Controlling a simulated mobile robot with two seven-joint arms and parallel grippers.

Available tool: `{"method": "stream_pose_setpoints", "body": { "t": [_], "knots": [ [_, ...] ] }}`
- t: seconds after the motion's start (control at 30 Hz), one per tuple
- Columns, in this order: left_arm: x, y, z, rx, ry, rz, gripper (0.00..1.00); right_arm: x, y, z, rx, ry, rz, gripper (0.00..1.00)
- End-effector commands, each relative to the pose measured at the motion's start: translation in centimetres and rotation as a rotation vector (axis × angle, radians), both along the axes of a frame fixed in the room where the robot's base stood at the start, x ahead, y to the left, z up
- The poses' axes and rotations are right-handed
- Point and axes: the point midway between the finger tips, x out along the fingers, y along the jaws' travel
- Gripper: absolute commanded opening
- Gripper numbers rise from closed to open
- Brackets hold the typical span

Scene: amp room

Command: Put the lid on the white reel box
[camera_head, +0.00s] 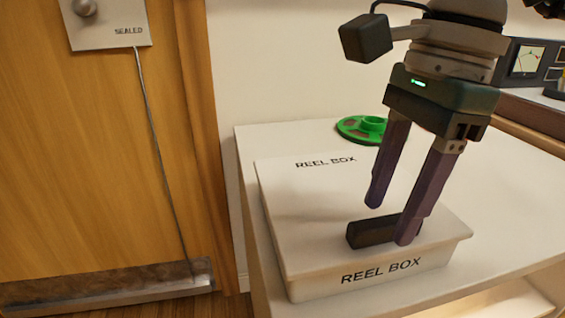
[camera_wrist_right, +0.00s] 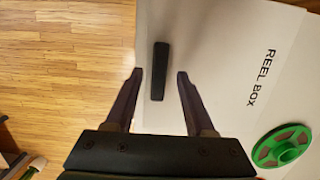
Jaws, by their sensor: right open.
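The white reel box (camera_head: 410,276) stands on a white cabinet top, "REEL BOX" printed on its front. Its white lid (camera_head: 300,200) lies flat over the box, with a rim at the front and right edges and no clear gap visible. The lid also shows in the right wrist view (camera_wrist_right: 225,60). A dark bar handle (camera_head: 368,234) stands on the lid; it shows in the right wrist view too (camera_wrist_right: 160,70). My right gripper (camera_head: 390,224) is open and points down, its fingers on either side of the handle with space between. My left gripper is not in view.
A green reel (camera_head: 362,129) lies on the white cabinet top (camera_head: 510,180) behind the box. Equipment with a meter (camera_head: 528,60) stands at the back right. A wooden door (camera_head: 100,150) with a "SEALED" plate is at left. The cabinet's left edge is close to the box.

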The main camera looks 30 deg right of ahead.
Motion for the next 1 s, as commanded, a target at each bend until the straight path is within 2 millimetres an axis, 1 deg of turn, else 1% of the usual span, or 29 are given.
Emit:
{"method": "stream_pose_setpoints", "body": {
  "t": [0.03,0.1,0.3,0.4,0.5,0.6,0.7,1.0],
  "knots": [
    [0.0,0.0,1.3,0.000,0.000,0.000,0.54,0.0,0.0,1.2,0.000,0.000,0.000,0.54],
    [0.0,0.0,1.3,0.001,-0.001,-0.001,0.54,0.0,-0.2,2.3,-0.001,-0.004,-0.001,0.54],
    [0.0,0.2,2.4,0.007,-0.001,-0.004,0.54,-0.1,-1.0,7.3,0.000,-0.006,-0.001,0.54],
    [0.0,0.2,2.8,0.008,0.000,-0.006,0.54,-0.2,-1.3,9.4,0.000,-0.005,-0.002,0.54],
    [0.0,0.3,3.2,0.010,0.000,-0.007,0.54,-0.3,-1.5,11.0,0.000,-0.004,-0.001,0.54],
    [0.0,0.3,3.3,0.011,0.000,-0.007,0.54,-0.4,-1.6,12.0,0.000,-0.003,0.000,0.54],
    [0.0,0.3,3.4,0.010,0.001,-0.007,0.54,-0.4,-1.7,12.5,0.000,0.000,0.000,0.54],
    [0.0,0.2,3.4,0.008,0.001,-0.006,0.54,-0.5,-1.7,12.5,0.000,0.000,0.000,0.54]
  ]
}}
